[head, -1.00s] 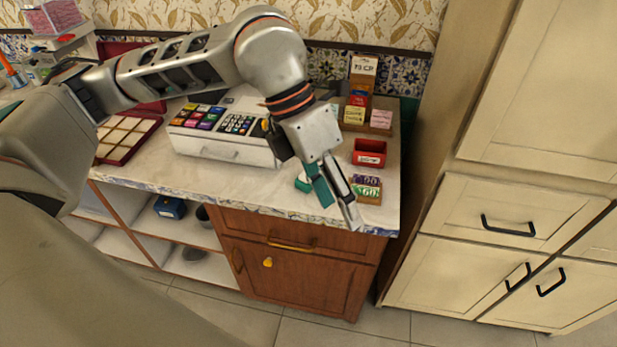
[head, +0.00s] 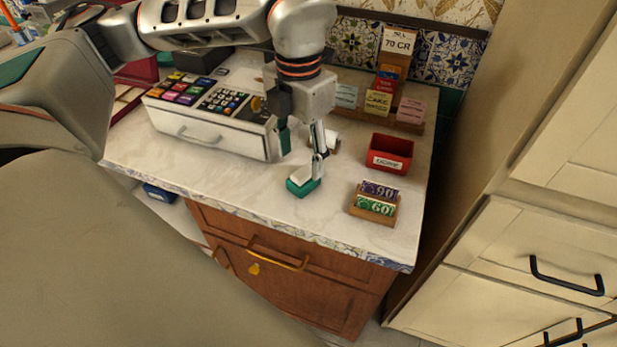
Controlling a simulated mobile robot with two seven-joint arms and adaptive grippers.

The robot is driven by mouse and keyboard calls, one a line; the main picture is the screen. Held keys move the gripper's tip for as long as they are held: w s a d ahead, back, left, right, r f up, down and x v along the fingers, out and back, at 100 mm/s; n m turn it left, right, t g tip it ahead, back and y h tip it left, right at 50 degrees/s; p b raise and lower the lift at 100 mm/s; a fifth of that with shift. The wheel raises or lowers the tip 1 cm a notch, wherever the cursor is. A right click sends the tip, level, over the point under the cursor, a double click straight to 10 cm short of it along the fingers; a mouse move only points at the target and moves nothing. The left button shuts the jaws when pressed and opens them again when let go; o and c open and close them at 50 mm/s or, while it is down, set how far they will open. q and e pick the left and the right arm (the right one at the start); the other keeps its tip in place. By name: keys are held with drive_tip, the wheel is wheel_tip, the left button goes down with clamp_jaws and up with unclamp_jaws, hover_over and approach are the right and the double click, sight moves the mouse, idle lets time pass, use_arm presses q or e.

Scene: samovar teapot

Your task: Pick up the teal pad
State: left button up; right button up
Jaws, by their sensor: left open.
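The teal pad (head: 303,187), a small teal block with a whitish top, lies on the pale marble counter (head: 235,188) near its front edge. My left gripper (head: 302,162) points down over the counter with its two fingers apart and nothing held between them. One finger is left of and behind the pad. The other finger's tip overlaps the pad's back right part in the picture; I cannot tell if it touches. My right gripper is not in view.
A white cash register (head: 205,135) stands close left of the gripper. A small white roll (head: 331,140) lies behind it. To the right are a red box (head: 390,155), a wooden holder (head: 372,210) with number tags, and a card rack (head: 408,116). A tall cream cabinet stands further right.

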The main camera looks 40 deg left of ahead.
sight(303, 172)
use_arm(q)
drive_tip(key=shift+s+f, duration=0.1)
drive_tip(key=shift+f, duration=1.05)
drive_tip(key=f, duration=0.3)
drive_tip(key=shift+w+f+b, duration=0.3)
drive_tip(key=shift+b, duration=0.1)
drive_tip(key=shift+f, duration=0.35)
drive_tip(key=c, duration=1.2)
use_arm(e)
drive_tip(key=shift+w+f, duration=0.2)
use_arm(q)
drive_tip(key=shift+r, duration=0.15)
wheel_tip(303, 172, up, 20)
drive_tip(key=p, duration=0.3)
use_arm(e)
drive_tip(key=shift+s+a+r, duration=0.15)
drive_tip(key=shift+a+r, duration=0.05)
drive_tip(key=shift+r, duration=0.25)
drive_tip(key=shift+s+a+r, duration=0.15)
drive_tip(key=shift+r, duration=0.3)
